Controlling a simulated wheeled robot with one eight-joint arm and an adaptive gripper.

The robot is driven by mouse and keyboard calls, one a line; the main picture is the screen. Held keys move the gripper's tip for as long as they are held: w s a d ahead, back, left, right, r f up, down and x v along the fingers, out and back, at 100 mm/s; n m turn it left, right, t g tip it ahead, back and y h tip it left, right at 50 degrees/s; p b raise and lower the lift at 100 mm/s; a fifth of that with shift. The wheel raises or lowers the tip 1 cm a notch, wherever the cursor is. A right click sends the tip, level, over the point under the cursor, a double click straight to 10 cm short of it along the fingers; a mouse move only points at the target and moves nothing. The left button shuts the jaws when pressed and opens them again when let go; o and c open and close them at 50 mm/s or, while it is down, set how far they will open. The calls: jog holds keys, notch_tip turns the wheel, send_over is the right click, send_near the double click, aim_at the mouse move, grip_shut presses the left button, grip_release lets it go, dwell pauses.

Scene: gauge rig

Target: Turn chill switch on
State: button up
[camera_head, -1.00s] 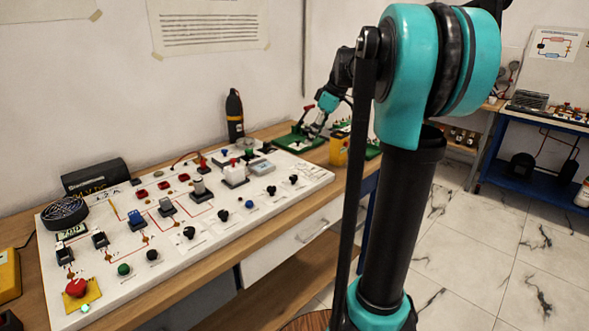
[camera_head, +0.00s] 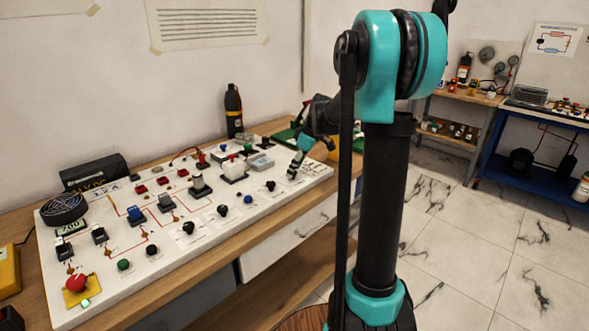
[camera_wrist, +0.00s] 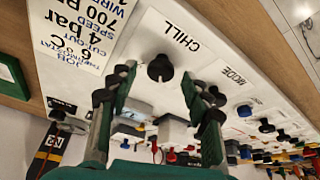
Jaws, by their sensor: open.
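The chill switch (camera_wrist: 160,68) is a black round knob on the white panel, just below the printed word CHILL in the wrist view. My gripper (camera_wrist: 158,74) is open, with one green-and-black finger on each side of the knob in that view. I cannot tell whether the fingers touch it or how far above it they are. In the head view my gripper (camera_head: 296,168) is over the right end of the white panel (camera_head: 225,240), and it hides the chill switch there.
The MODE knob (camera_wrist: 245,110) sits beside the chill switch. Several other knobs, rocker switches and a red mushroom button (camera_head: 75,284) fill the panel. A black-and-orange bottle (camera_head: 233,110) stands behind it. A printed card (camera_wrist: 85,30) lies left of the CHILL label.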

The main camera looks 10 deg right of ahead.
jog(key=shift+a+f, duration=0.1)
jog(key=shift+f, duration=0.2)
jog(key=shift+c, duration=0.6)
grip_shut()
jog(key=m+t+h, duration=0.1)
jog(key=m, duration=0.2)
jog(key=shift+a+m, duration=0.1)
jog(key=shift+m, duration=0.3)
jog(key=m+t+h, duration=0.1)
jog(key=m, duration=0.2)
jog(key=shift+s+a+m, duration=0.1)
jog(key=shift+a+m, duration=0.05)
jog(key=shift+m, duration=0.15)
jog(key=m+h, duration=0.1)
jog(key=m, duration=0.2)
jog(key=m+h, duration=0.1)
jog(key=m, duration=0.2)
jog(key=shift+a+h, duration=0.15)
jog(key=shift+h, duration=0.15)
jog(key=shift+m, duration=0.3)
